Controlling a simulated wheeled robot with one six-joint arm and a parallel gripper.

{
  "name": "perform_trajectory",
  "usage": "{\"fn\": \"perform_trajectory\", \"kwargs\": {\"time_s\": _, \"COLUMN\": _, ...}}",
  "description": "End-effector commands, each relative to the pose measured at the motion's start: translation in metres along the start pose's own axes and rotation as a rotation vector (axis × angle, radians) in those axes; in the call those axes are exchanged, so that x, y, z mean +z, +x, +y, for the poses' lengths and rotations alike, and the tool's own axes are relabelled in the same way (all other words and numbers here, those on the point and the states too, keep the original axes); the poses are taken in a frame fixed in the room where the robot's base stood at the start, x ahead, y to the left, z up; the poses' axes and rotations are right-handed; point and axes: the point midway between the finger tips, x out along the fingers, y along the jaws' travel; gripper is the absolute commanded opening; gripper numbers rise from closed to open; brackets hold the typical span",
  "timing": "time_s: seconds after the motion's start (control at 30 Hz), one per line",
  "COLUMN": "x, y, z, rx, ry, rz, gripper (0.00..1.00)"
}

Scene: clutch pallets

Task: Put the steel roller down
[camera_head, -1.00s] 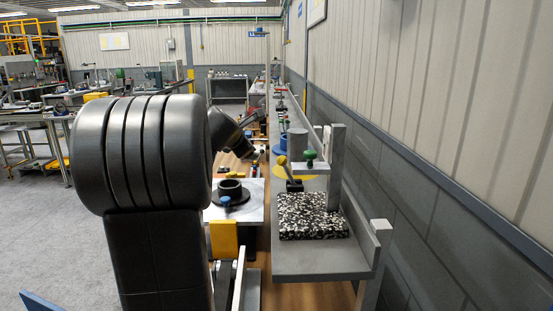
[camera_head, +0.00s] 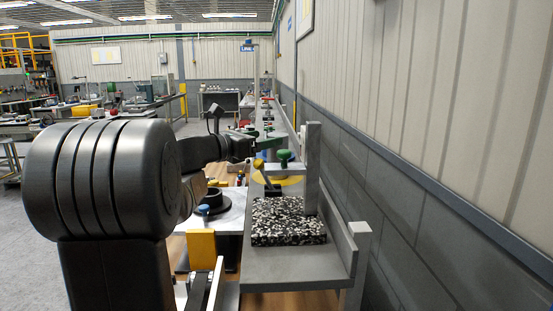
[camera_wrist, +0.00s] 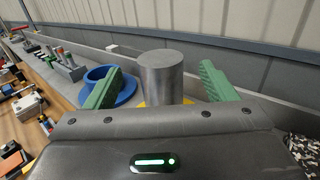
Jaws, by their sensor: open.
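The steel roller (camera_wrist: 162,76) is a plain grey cylinder standing upright in the wrist view. A yellow disc (camera_wrist: 147,103) shows at its foot; it also shows in the head view (camera_head: 291,181). My gripper (camera_wrist: 161,66) is open, with one green finger on each side of the roller. Gaps show between the roller and both fingers. In the head view my arm reaches forward over the bench, and I cannot make out the roller there. The roller's lower part is partly hidden by my gripper body in the wrist view.
A blue ring (camera_wrist: 126,92) lies just beyond my left finger. The wall runs along the right.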

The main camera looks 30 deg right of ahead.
Motion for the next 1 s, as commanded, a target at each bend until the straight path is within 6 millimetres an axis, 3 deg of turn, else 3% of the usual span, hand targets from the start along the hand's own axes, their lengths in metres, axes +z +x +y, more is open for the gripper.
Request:
{"fn": "perform_trajectory", "kwargs": {"time_s": 0.17, "x": -0.031, "y": 0.0, "z": 0.0, "rx": 0.001, "ry": -0.002, "rz": 0.001, "gripper": 0.78}}
{"fn": "perform_trajectory", "kwargs": {"time_s": 0.43, "x": -0.026, "y": 0.024, "z": 0.0, "rx": -0.001, "ry": 0.002, "rz": 0.001, "gripper": 0.78}}
{"fn": "perform_trajectory", "kwargs": {"time_s": 0.7, "x": -0.026, "y": 0.067, "z": 0.0, "rx": -0.002, "ry": 0.001, "rz": 0.001, "gripper": 0.78}}
{"fn": "perform_trajectory", "kwargs": {"time_s": 1.0, "x": -0.027, "y": 0.075, "z": 0.001, "rx": 0.002, "ry": 0.001, "rz": 0.001, "gripper": 0.78}}
